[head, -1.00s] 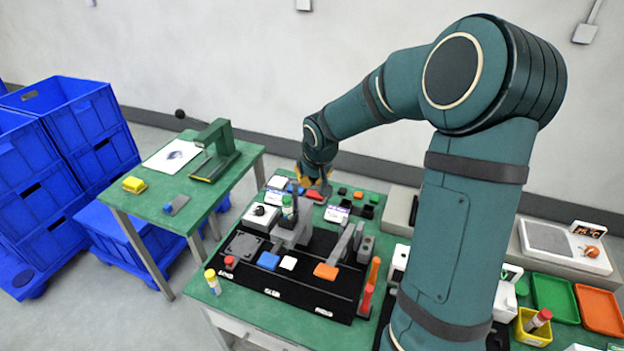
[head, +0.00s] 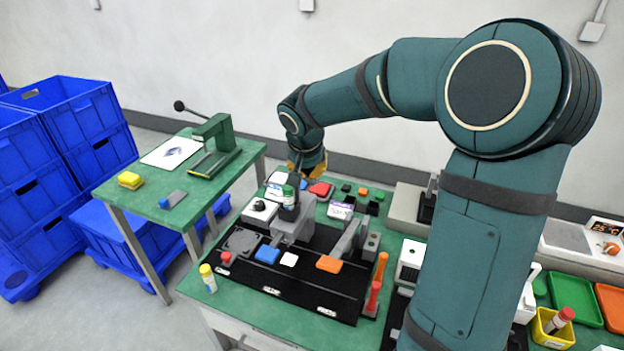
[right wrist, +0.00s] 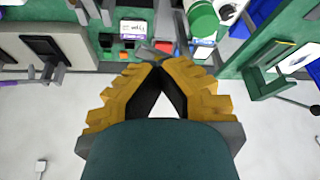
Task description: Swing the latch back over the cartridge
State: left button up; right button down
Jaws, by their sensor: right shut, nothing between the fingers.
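My right gripper (head: 298,180) is shut and empty, above the back of the workbench behind the grey fixture (head: 292,228). Its yellow fingers meet at the tips in the right wrist view (right wrist: 158,66). A white cylinder with a green cap (head: 287,193) stands at the fixture, just left of the gripper; its green cap shows large in the right wrist view (right wrist: 201,20). A slanted grey bar (head: 347,238) rises from the black rack (head: 300,284) beside an orange block (head: 329,264). I cannot tell for sure which part is the latch or which is the cartridge.
Blue (head: 267,254) and white (head: 289,260) blocks sit along the black rack. A yellow-capped bottle (head: 208,278) stands at its left, and red (head: 373,298) and orange (head: 381,268) upright pieces at its right. A side table (head: 150,205) stands left.

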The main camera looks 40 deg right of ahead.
jog(key=shift+w+a+f+m+h+b, duration=0.15)
jog(key=shift+a+m+b, duration=0.1)
jog(key=shift+m+b, duration=0.2)
jog(key=shift+w+a+f+m+h+b, duration=0.15)
jog(key=shift+a+m+b, duration=0.15)
jog(key=shift+m, duration=0.25)
jog(key=m+g, duration=0.1)
jog(key=a+m+b, duration=0.1)
jog(key=m, duration=0.1)
jog(key=shift+w+a+r+m+g+h, duration=0.2)
jog(key=shift+m+g+h, duration=0.1)
jog(key=shift+g, duration=0.1)
jog(key=shift+w+a+m+g+b, duration=0.2)
jog(key=shift+m+g+b, duration=0.15)
jog(key=shift+m, duration=0.55)
jog(key=c, duration=0.9)
grip_release()
jog(key=shift+d, duration=0.15)
jog(key=shift+r, duration=0.15)
jog(key=v, duration=1.2)
jog(key=shift+c, duration=0.2)
